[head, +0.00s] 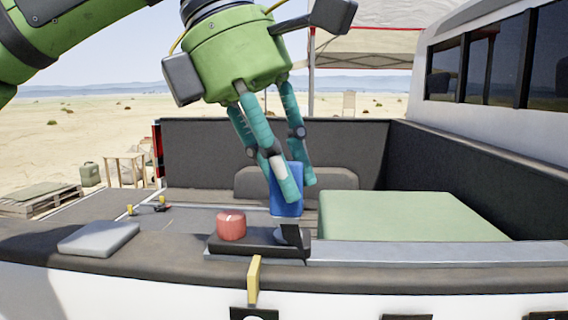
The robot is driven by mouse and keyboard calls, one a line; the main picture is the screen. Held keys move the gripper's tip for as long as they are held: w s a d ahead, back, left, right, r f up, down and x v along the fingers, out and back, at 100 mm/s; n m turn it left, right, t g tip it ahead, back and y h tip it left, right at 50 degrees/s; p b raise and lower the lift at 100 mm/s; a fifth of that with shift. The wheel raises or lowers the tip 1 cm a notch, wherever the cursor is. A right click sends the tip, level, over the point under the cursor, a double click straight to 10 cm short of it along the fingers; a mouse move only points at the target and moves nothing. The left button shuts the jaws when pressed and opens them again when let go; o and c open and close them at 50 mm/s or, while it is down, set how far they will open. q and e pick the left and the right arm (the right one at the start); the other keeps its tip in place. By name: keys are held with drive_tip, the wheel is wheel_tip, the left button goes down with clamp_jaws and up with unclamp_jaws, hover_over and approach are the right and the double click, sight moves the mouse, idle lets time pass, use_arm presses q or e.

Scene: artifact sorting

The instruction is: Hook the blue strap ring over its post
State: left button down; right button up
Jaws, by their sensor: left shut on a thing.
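My left gripper (300,190) comes down from above over the truck's side wall and is shut on a blue piece (284,211), taken to be the blue strap ring. One teal finger covers part of it, and its ring opening cannot be made out. The blue piece hangs upright just above the right end of a dark base (262,249). A short dark upright part (290,234), possibly the post, stands right under it; whether they touch cannot be told. My right gripper is not in view.
A red rounded piece (231,226) sits on the left of the dark base. A grey flat pad (98,238) lies on the ledge further left. A yellow strap (254,278) hangs over the front edge. A green box (405,215) fills the bed at right.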

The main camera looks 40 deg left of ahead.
use_arm(q)
drive_tip(key=shift+f, duration=0.25)
drive_tip(key=shift+f+b, duration=0.55)
drive_tip(key=shift+f, duration=0.1)
drive_tip(key=shift+f, duration=0.35)
idle(0.3)
drive_tip(key=c, duration=1.1)
unclamp_jaws()
drive_tip(key=shift+o, duration=0.2)
drive_tip(key=v, duration=0.7)
drive_tip(key=shift+r, duration=0.2)
